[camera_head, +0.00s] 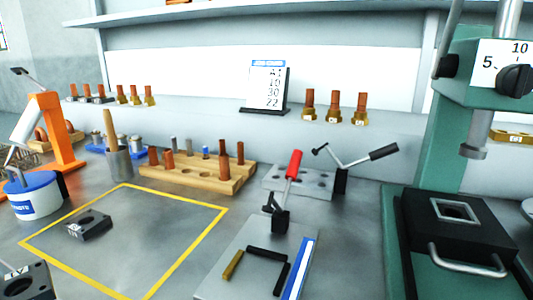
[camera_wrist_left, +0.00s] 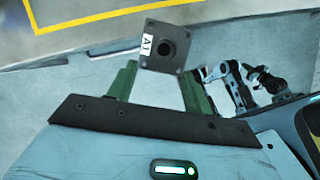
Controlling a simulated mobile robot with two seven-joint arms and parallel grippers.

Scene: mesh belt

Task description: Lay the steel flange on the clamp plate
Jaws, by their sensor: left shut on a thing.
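The steel flange (camera_wrist_left: 165,47) is a dark square block with a round central hole and a white label reading A1. My left gripper (camera_wrist_left: 158,71) is shut on it, with a green finger at each side. In the head view the labelled flange (camera_head: 25,281) shows at the bottom left corner, partly cut off. The clamp plate (camera_head: 222,281) is a grey plate at the bottom centre, with black and yellow stop bars and a red-handled toggle clamp (camera_head: 293,165). The flange is well left of it. No part of my right gripper shows.
A wooden peg block (camera_head: 205,181), a holed plate with a black-handled clamp (camera_head: 300,180) and a blue-white tub (camera_head: 36,204) stand around. A green press (camera_head: 425,185) rises at right.

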